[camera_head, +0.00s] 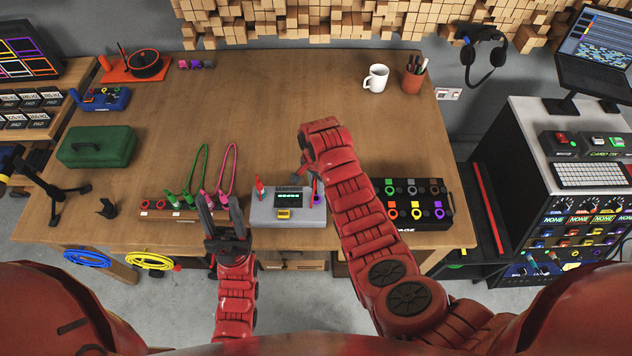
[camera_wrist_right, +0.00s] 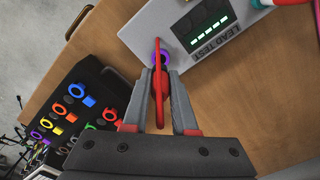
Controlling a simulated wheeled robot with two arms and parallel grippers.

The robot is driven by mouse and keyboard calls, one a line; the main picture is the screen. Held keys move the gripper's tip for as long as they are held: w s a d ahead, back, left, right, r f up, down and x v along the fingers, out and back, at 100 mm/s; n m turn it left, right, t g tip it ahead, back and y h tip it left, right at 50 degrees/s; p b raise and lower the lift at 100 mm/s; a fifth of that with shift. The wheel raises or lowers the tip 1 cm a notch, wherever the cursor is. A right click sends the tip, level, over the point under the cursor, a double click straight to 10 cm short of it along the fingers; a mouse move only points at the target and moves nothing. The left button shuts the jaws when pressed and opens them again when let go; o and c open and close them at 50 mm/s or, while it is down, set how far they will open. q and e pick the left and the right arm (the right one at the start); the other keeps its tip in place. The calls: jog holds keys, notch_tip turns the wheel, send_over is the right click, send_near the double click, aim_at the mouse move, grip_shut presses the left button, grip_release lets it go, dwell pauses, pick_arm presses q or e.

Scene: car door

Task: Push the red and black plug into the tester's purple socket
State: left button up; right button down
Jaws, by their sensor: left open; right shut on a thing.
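The tester (camera_head: 262,211) is a grey box with a lit green display, near the front edge of the table. It also shows in the right wrist view (camera_wrist_right: 140,30), with a LEAD TEST label. Its purple socket (camera_wrist_right: 166,58) is a ring at the box's edge. My right gripper (camera_wrist_right: 160,88) is shut on the red plug (camera_wrist_right: 158,105), which lies across the purple ring; whether its tip is inside cannot be told. The plug's black part is not clear. In the head view my forearm largely hides this gripper. My left gripper (camera_head: 221,208) is open and empty, left of the tester.
A red plug (camera_head: 259,187) stands at the tester's left end. A black box with coloured rings (camera_head: 413,222) stands to the right. The table behind the tester is clear.

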notch_tip(320, 180, down, 3)
jog(key=shift+w+r+b, duration=0.1)
jog(key=shift+r+b, duration=0.05)
jog(key=shift+b, duration=0.5)
jog(key=shift+f, duration=0.2)
jog(key=shift+f+b, duration=0.5)
jog(key=shift+f, duration=0.15)
dwell(1.5)
jog(key=c, duration=0.6)
grip_release()
